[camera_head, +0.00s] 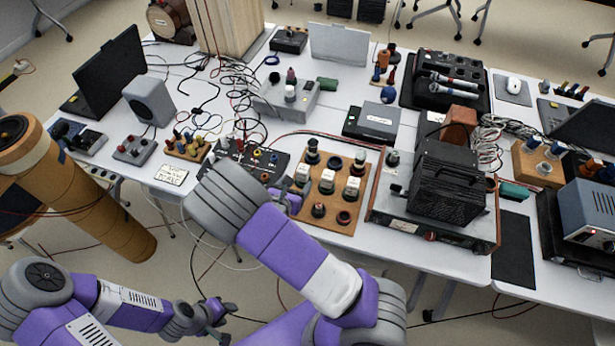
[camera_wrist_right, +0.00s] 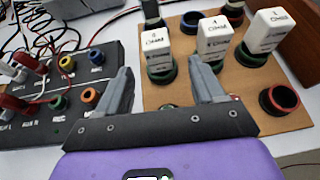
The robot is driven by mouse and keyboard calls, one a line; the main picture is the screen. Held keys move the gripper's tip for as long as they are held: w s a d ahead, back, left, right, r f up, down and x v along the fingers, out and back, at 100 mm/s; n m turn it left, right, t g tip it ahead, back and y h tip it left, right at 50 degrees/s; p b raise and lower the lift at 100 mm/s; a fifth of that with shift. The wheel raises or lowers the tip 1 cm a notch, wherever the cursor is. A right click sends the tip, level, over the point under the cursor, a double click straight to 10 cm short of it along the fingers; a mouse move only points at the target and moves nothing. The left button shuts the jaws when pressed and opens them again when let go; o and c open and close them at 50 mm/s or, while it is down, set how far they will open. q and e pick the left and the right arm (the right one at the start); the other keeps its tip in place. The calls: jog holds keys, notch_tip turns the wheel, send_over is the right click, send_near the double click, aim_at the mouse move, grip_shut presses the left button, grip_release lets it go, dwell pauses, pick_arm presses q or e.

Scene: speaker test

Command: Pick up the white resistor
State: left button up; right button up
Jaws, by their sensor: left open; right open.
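Three white resistor blocks with dark lettering stand upright in dark sockets on a brown board (camera_head: 335,221). In the right wrist view they are the left resistor (camera_wrist_right: 156,44), the middle resistor (camera_wrist_right: 214,38) and the right resistor (camera_wrist_right: 268,32). My right gripper (camera_wrist_right: 160,76) is open with nothing in it. In that view the left resistor appears between its fingers, and the right finger lies just below the middle resistor. In the head view my right gripper (camera_head: 291,192) is at the board's left edge, partly hidden by my arm. My left gripper (camera_head: 220,314) is open, low and away from the table.
A black panel with coloured sockets (camera_wrist_right: 62,122) and plugged cables adjoins the board's left side. An empty red-rimmed socket (camera_wrist_right: 279,100) is at the board's right. A device with a black finned top (camera_head: 449,190) stands right of the board. Loose cables lie behind the panel.

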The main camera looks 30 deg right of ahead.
aim_at(305, 167)
jog(key=shift+w+d+t, duration=0.4)
jog(key=shift+w+d, duration=0.15)
jog(key=shift+w, duration=0.2)
jog(key=b+x, duration=0.1)
jog(key=x, duration=0.2)
jog(key=b+x, duration=0.1)
jog(key=x, duration=0.3)
jog(key=shift+d+r, duration=0.2)
jog(key=shift+d, duration=0.1)
jog(key=c, duration=1.1)
